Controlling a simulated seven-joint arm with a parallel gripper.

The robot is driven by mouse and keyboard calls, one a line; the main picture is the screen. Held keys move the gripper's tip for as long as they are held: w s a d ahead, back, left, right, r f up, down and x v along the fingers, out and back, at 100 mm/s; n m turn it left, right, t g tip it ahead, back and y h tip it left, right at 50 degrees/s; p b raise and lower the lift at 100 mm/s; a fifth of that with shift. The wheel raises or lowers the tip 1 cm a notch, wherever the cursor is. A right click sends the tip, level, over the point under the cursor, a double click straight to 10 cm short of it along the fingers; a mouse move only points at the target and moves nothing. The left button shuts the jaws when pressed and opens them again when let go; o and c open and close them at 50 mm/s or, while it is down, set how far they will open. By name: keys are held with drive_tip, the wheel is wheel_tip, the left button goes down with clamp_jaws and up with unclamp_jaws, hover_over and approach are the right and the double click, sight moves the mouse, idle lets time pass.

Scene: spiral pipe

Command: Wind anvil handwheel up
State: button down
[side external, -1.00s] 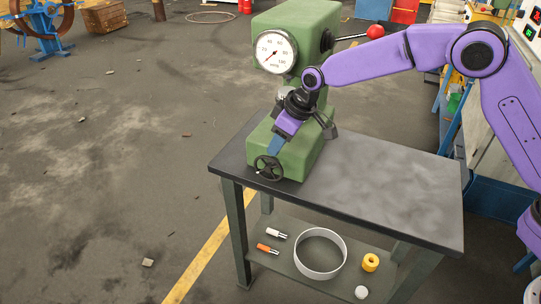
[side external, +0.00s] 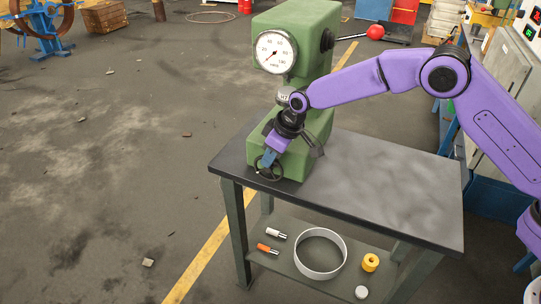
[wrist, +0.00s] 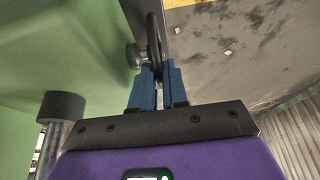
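The anvil handwheel (side external: 269,168) is a dark spoked wheel on the front of the green press base, just above the table edge. In the wrist view the wheel (wrist: 153,42) shows edge-on, with its hub on the left against the green body. My gripper (side external: 268,160) points down at the wheel's upper part. In the wrist view its blue fingers (wrist: 157,75) stand close together, one on each side of the near rim. Whether they press on the rim or leave a slight gap cannot be told. The dial gauge (side external: 276,51) on the press head reads near the low end.
The green press (side external: 298,22) stands on the dark table (side external: 390,180), close behind my gripper. A red-knobbed lever (side external: 375,32) sticks out at its upper right. The lower shelf holds a metal ring (side external: 320,272) and small parts. The tabletop's right side is clear.

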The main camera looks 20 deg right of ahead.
drive_tip(key=shift+s, duration=0.1)
drive_tip(key=shift+s+d+f+t+y, duration=0.1)
drive_tip(key=shift+s+d+t+y, duration=0.1)
drive_tip(key=shift+t+y, duration=0.35)
drive_tip(key=shift+s+d+f+t+y, duration=0.1)
drive_tip(key=shift+s+t+y, duration=0.05)
drive_tip(key=shift+t+y, duration=0.35)
drive_tip(key=shift+d+t+y, duration=0.35)
drive_tip(key=shift+s+d+f+t+y, duration=0.15)
drive_tip(key=shift+s+t+y, duration=0.1)
drive_tip(key=shift+t+y, duration=0.05)
drive_tip(key=c, duration=1.2)
unclamp_jaws()
drive_tip(key=v, duration=1.7)
drive_tip(key=shift+s, duration=0.1)
